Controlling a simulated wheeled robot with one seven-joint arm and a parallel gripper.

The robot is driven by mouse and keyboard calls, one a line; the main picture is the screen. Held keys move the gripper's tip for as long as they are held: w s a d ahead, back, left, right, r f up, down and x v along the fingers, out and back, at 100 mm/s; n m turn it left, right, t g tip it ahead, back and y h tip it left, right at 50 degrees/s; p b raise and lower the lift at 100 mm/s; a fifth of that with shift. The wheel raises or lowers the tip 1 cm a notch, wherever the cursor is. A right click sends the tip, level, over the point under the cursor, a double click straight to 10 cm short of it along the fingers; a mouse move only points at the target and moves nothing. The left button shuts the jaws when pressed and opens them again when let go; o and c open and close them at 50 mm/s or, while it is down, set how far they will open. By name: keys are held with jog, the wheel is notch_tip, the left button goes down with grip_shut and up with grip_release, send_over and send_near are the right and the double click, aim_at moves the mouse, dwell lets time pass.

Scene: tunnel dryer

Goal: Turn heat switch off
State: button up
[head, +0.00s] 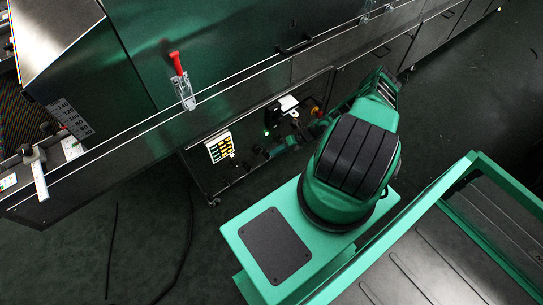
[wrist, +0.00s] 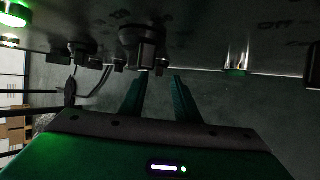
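The dryer's dark control panel fills the top of the wrist view, with dim lettering that is mostly hard to read. A large black rotary knob (wrist: 145,40) stands out from it, and smaller black knobs (wrist: 80,52) sit to its left. I cannot tell which one is the heat switch. My gripper (wrist: 160,76) is open and empty. Its two green fingers point at the panel, with the left fingertip close to the large knob's end. I cannot tell whether they touch. In the head view, the panel area (head: 258,150) is small and partly hidden by my arm.
Lit green lamps (wrist: 12,16) are at the wrist view's upper left. A red-handled clamp (head: 178,68) is above. Dark cables (head: 188,235) lie on the otherwise open floor at left.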

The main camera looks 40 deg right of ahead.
aim_at(268, 156)
jog(key=shift+x, duration=1.85)
jog(key=shift+c, duration=0.6)
grip_shut()
jog(key=c, duration=0.6)
grip_release()
jog(key=shift+a+r+h, duration=0.1)
jog(key=shift+h, duration=0.6)
jog(key=o, duration=0.7)
